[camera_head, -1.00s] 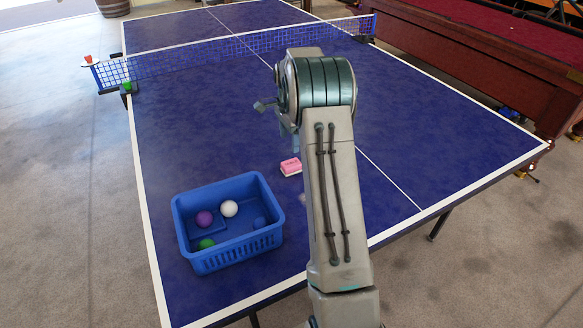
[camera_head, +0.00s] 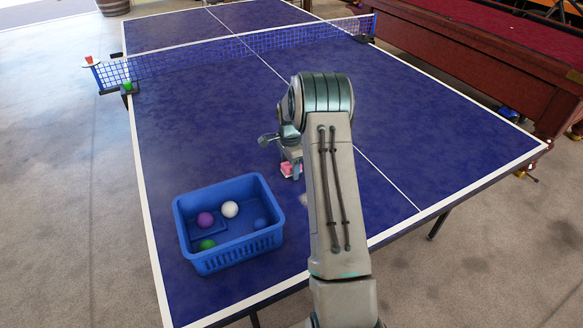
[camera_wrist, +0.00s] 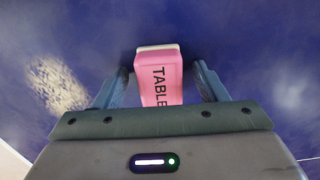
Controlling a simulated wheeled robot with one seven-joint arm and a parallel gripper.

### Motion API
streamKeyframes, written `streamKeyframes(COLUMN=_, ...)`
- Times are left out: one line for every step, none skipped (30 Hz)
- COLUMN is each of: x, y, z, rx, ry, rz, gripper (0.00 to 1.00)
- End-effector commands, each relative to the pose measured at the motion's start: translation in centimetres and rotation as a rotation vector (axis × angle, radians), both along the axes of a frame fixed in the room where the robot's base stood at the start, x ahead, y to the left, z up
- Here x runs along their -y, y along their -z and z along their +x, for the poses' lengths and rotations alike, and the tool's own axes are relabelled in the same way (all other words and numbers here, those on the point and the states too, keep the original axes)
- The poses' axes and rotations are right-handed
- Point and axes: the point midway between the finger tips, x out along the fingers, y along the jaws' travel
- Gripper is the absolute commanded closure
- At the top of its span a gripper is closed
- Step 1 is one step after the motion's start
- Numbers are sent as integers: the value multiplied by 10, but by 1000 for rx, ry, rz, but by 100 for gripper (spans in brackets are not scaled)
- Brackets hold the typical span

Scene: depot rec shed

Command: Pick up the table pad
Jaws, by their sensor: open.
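The fingers are open, with a gap on each side of the pad. In the head view part of the pad (camera_head: 287,169) shows pink at my gripper (camera_head: 291,172); my arm hides some of that area.
A blue basket (camera_head: 240,243) with several balls, white, purple, green and blue, stands to the left on the table-tennis table (camera_head: 420,120). A net (camera_head: 230,52) crosses the table farther back. A whitish patch (camera_wrist: 55,83) lies left of the pad in the wrist view.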

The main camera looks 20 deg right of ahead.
Motion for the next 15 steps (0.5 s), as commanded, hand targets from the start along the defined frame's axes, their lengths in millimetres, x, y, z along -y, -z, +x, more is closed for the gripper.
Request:
streamKeyframes(x=0, y=0, z=0, rx=0, ry=0, rz=0, gripper=35)
streamKeyframes(x=0, y=0, z=0, rx=0, ry=0, rz=0, gripper=35)
streamKeyframes(x=0, y=0, z=0, rx=0, ry=0, rz=0, gripper=43)
streamKeyframes(x=0, y=0, z=0, rx=0, ry=0, rz=0, gripper=51)
streamKeyframes(x=0, y=0, z=0, rx=0, ry=0, rz=0, gripper=60)
streamKeyframes(x=0, y=0, z=0, rx=0, ry=0, rz=0, gripper=71)
streamKeyframes(x=0, y=0, z=0, rx=0, ry=0, rz=0, gripper=79)
streamKeyframes(x=0, y=0, z=0, rx=0, ry=0, rz=0, gripper=83)
streamKeyframes(x=0, y=0, z=0, rx=0, ry=0, rz=0, gripper=83)
streamKeyframes(x=0, y=-1, z=0, rx=0, ry=0, rz=0, gripper=83)
streamKeyframes(x=0, y=-1, z=0, rx=0, ry=0, rz=0, gripper=83)
streamKeyframes(x=0, y=-1, z=0, rx=0, ry=0, rz=0, gripper=83)
streamKeyframes(x=0, y=-1, z=0, rx=0, ry=0, rz=0, gripper=83)
streamKeyframes(x=0, y=-1, z=0, rx=0, ry=0, rz=0, gripper=83)
streamKeyframes(x=0, y=-1, z=0, rx=0, ry=0, rz=0, gripper=83)
